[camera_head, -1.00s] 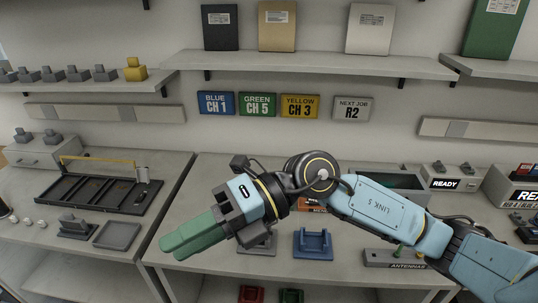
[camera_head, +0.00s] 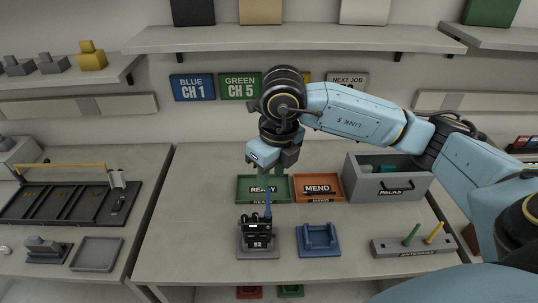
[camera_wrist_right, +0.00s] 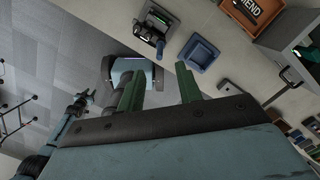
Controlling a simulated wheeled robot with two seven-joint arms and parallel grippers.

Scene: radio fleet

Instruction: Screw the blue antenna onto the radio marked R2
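The black radio marked R2 (camera_head: 258,236) stands upright on a grey cradle on the bench.
The antenna rack (camera_head: 395,250) holds a green and a yellow antenna. An empty blue cradle (camera_head: 318,240) is right of the radio. Green READY (camera_head: 250,195) and orange MEND (camera_head: 318,182) trays lie behind. A grey PACKS bin (camera_head: 400,188) stands right.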

